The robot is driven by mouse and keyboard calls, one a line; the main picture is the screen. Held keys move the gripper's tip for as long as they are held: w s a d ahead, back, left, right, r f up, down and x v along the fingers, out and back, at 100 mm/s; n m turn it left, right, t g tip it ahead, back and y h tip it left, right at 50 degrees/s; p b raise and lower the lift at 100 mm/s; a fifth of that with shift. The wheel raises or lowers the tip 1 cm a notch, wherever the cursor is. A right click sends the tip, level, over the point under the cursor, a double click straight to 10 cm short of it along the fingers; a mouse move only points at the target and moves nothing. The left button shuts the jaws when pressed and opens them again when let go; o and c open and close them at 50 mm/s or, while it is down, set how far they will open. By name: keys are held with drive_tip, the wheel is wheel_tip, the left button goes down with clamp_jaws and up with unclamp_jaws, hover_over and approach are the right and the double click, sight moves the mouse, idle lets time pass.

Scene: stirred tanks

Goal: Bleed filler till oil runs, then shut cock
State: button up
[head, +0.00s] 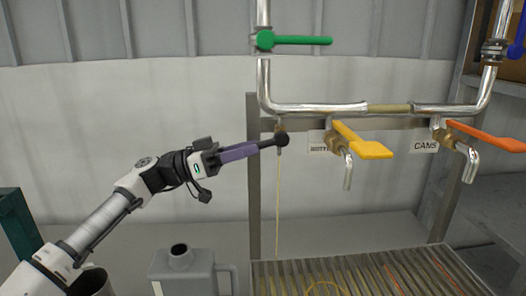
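A small bleed cock (281,126) hangs under the left end of the chrome filler pipe (315,109). A thin pale yellow stream (277,205) falls straight from below it towards the grating. My gripper (281,139) comes in from the left, with a lavender section and a dark rod ending in a round dark tip at the cock. The tip overlaps the cock; I cannot tell whether it grips or only touches it. The green lever (300,40) lies horizontal across the upright pipe. A yellow lever (363,143) and an orange lever (486,136) sit on the outlet spouts.
A slatted grating (350,276) lies below the spouts, with a yellow ring on it. A grey jug (182,272) stands to its left. A partly hidden label and a CANS label (424,147) hang by the spouts. A blue lever (518,37) is at top right.

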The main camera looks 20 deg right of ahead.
drive_tip(key=b+v, duration=0.2)
drive_tip(key=v, duration=0.7)
